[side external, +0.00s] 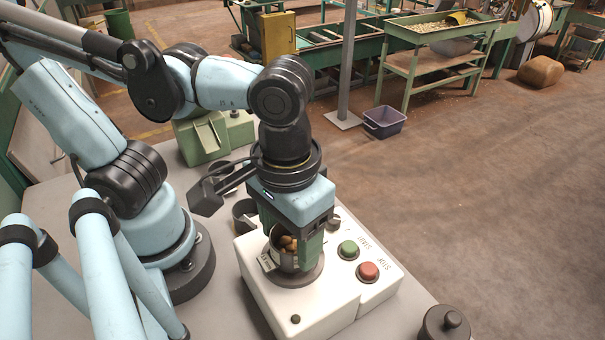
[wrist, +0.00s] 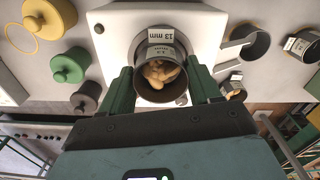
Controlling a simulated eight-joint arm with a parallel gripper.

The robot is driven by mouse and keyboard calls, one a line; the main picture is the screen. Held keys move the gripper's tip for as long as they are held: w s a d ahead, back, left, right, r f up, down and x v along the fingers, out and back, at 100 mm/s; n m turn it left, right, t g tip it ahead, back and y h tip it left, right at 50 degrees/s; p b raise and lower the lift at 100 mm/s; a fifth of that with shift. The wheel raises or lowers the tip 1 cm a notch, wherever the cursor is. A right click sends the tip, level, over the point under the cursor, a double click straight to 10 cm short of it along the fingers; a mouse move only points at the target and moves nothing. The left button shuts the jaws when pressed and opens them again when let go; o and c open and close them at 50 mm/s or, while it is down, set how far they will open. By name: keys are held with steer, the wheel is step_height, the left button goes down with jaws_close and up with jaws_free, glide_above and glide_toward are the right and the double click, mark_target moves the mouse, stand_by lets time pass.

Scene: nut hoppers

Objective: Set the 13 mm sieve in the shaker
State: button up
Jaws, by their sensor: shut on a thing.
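The sieve marked 13 mm (side external: 283,262) is a small grey metal cup with brown nuts in it. It also shows in the wrist view (wrist: 174,98), with its white label up front. My gripper (side external: 291,243) points down with its green fingers on both sides of the cup, shut on it; the fingers also show in the wrist view (wrist: 164,88). The shaker (side external: 262,280) is a white box with a round grey seat (side external: 303,279) right below the sieve. The sieve looks roughly upright. I cannot tell whether its bottom rests in the seat.
The shaker has a green button (side external: 348,250) and a red button (side external: 368,271) beside my gripper. In the wrist view, a green lidded pot (wrist: 69,66) and a yellow container (wrist: 45,18) stand left. A labelled cup (wrist: 300,46) and an empty dark cup (wrist: 250,44) stand right.

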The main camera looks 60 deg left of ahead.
steer(key=shift+f, duration=0.45)
steer(key=shift+f, duration=0.1)
steer(key=o, duration=1.2)
step_height(320, 180, up, 12)
steer(key=w+a+f+t, duration=0.2)
steer(key=w+a+f, duration=0.1)
steer(key=w+a, duration=0.1)
steer(key=w+a+f+m+t, duration=0.1)
steer(key=w+a+f+t, duration=0.1)
steer(key=w+a, duration=0.3)
steer(key=w+a+f+m+t, duration=0.1)
steer(key=w+a+f+t, duration=0.2)
steer(key=w+a+f, duration=0.1)
steer(key=shift+w+a+f, duration=0.1)
steer(key=shift+a+f, duration=0.2)
steer(key=shift+a, duration=0.4)
steer(key=shift+w+a+f, duration=0.1)
steer(key=shift+a+f, duration=0.15)
steer(key=shift+a, duration=0.4)
